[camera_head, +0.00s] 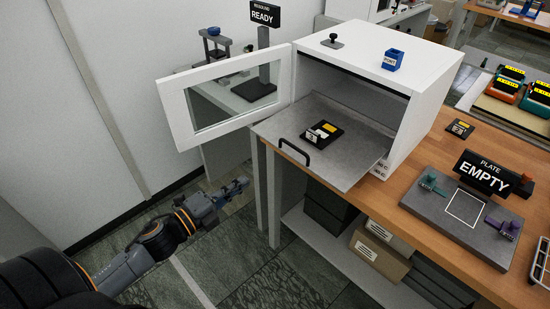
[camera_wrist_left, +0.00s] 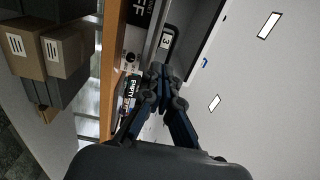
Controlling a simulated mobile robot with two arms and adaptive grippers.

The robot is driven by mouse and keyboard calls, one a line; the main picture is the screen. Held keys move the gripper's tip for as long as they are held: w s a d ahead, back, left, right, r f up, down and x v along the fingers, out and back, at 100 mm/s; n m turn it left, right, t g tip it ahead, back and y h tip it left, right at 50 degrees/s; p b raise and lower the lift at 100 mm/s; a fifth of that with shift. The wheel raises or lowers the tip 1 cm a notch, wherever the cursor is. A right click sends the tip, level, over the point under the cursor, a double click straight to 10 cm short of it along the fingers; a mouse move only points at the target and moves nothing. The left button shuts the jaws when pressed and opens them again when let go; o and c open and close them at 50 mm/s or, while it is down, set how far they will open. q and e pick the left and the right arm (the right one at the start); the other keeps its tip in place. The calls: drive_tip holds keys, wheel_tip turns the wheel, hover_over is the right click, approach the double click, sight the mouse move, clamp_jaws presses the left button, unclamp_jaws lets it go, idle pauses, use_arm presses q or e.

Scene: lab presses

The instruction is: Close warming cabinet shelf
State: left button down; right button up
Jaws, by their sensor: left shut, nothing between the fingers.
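The white warming cabinet (camera_head: 412,105) stands on the wooden bench with its windowed door (camera_head: 226,97) swung open to the left. Its grey shelf (camera_head: 357,167) is pulled out of the front, with a black handle (camera_head: 296,152) on its front edge. A small black item with yellow and white labels (camera_head: 323,133) lies on the shelf. My left gripper (camera_head: 240,185) is shut and empty, low and left of the shelf, apart from it and below the door. Its closed fingers also show in the left wrist view (camera_wrist_left: 162,76). My right gripper is in neither view.
A plate stand with an "EMPTY" sign (camera_head: 487,171) sits on the bench (camera_head: 420,232) at right. A blue holder (camera_head: 393,60) and a black knob piece (camera_head: 332,41) are on the cabinet top. Boxes (camera_head: 380,248) sit under the bench. Floor left of the bench is open.

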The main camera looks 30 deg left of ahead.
sight(285, 153)
use_arm(q)
drive_tip(key=p+x, duration=0.3)
drive_tip(key=x, duration=1)
drive_tip(key=shift+w+f+p, duration=0.1)
drive_tip(key=shift+p, duration=0.2)
drive_tip(key=shift+w, duration=0.15)
